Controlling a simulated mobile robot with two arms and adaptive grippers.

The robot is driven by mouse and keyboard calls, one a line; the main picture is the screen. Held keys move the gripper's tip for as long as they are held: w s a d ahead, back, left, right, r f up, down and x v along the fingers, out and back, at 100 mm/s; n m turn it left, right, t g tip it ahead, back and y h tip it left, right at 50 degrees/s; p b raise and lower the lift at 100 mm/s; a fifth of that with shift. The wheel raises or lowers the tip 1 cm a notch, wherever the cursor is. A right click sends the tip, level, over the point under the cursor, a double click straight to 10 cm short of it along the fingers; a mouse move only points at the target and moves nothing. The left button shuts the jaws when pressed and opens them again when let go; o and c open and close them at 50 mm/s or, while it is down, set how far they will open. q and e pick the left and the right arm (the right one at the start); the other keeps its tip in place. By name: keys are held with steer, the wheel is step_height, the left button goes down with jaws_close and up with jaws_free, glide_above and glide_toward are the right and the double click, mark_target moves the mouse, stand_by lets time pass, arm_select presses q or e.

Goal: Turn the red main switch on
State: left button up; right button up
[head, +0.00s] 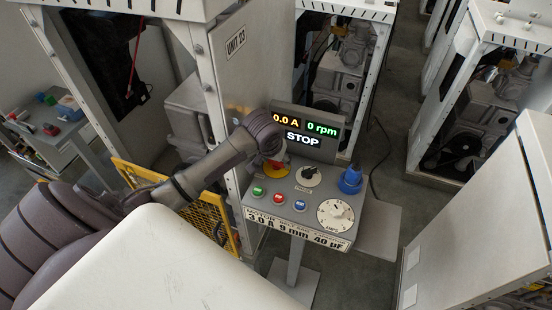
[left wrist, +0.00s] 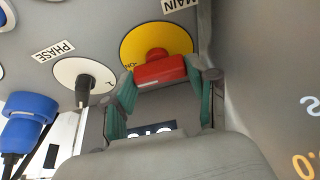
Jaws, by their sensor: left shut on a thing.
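The red main switch (left wrist: 160,70) is a red handle on a round yellow plate (left wrist: 157,40) in the left wrist view. The handle lies roughly crosswise in that view, with small "ON" lettering by its left end. My left gripper (left wrist: 161,82) is shut on the handle, one green-padded finger at each end. In the head view my left gripper (head: 272,150) reaches the panel's back left and mostly hides the switch; the yellow plate (head: 272,179) shows below it. The display (head: 303,131) reads 0.0 A, 0 rpm and STOP. My right gripper is out of view.
The grey control panel (head: 262,211) also carries green, red and blue buttons (head: 279,198), a black phase knob (head: 308,173), a white dial (head: 335,215) and a blue plug (head: 350,181).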

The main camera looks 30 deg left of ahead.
arm_select(q)
steer(key=o, duration=1.2)
steer(key=shift+w, duration=0.1)
steer(key=shift+c, duration=0.2)
steer(key=shift+r, duration=0.15)
steer(key=a+v, duration=0.1)
steer(key=v, duration=1)
steer(key=shift+s+d+r, duration=0.3)
steer(key=shift+d, duration=0.2)
steer(key=shift+f, duration=0.1)
